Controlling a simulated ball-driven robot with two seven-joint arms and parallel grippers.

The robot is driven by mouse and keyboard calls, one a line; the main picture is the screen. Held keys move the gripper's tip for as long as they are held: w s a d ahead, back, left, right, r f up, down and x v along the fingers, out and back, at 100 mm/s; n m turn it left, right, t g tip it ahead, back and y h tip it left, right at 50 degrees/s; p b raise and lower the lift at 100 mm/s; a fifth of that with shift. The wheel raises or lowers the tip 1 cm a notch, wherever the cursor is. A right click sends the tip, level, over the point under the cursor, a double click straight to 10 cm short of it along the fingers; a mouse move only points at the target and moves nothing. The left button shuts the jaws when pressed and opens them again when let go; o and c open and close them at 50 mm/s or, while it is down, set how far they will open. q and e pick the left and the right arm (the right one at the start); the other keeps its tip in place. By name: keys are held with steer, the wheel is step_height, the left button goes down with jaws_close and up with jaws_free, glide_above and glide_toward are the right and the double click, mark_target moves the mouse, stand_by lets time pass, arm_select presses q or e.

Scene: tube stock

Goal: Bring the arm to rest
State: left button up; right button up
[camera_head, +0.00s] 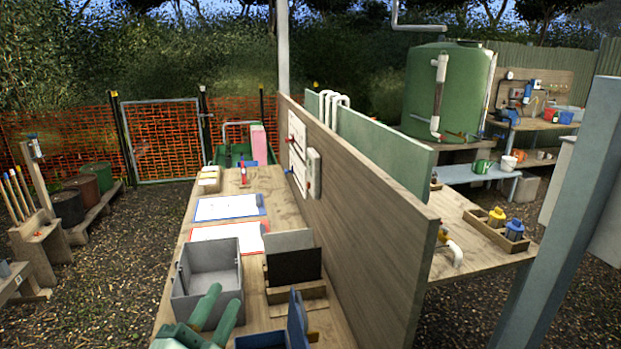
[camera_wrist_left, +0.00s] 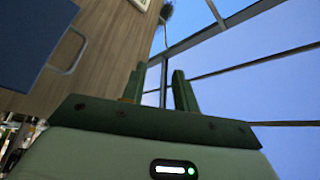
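My left gripper (camera_head: 225,297) is at the near end of the long wooden table (camera_head: 170,322), in front of a grey open bin (camera_head: 207,299). Its two green fingers are apart with nothing between them. In the left wrist view the gripper (camera_wrist_left: 160,72) also shows parted, empty fingers, with sky and a frame behind them. The left arm behind the gripper is mostly out of view. My right gripper is not in view.
A wooden divider (camera_head: 352,215) runs along the table's right side. A dark-fronted holder (camera_head: 294,268) and a blue upright piece (camera_head: 297,318) stand right of the bin. Two clipboards (camera_head: 228,207) (camera_head: 228,240) lie farther back.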

arm_select(q)
steer(key=s+a+f+n+g+y, duration=0.3)
steer(key=s+a+f+g+y, duration=0.1)
steer(key=a+f, duration=0.25)
steer(key=s+a+f+n+g+y, duration=0.3)
steer(key=a+f+n+y, duration=0.15)
steer(key=f, duration=0.25)
steer(key=s+a+f+g+y, duration=0.1)
steer(key=s+a+f+g, duration=0.25)
steer(key=s, duration=0.25)
steer(key=s+a+f+g, duration=0.2)
steer(key=s+f+g, duration=0.15)
steer(key=s, duration=0.25)
steer(key=s+d+f+g+h, duration=0.1)
steer(key=s+d+f, duration=0.15)
steer(key=f, duration=1.05)
steer(key=s+d+f+g+h, duration=0.2)
steer(key=d+f, duration=0.1)
steer(key=f, duration=1.1)
steer(key=s+f+n+g, duration=0.1)
steer(key=s+f, duration=0.6)
steer(key=s, duration=0.2)
steer(key=s+f+n+g+h, duration=0.1)
steer(key=s+f+n, duration=0.1)
steer(key=s+f, duration=0.6)
steer(key=s, duration=0.2)
steer(key=shift+s+a, duration=0.25)
steer(key=shift+s, duration=0.05)
steer(key=shift+n+h, duration=0.25)
steer(key=shift+c, duration=0.3)
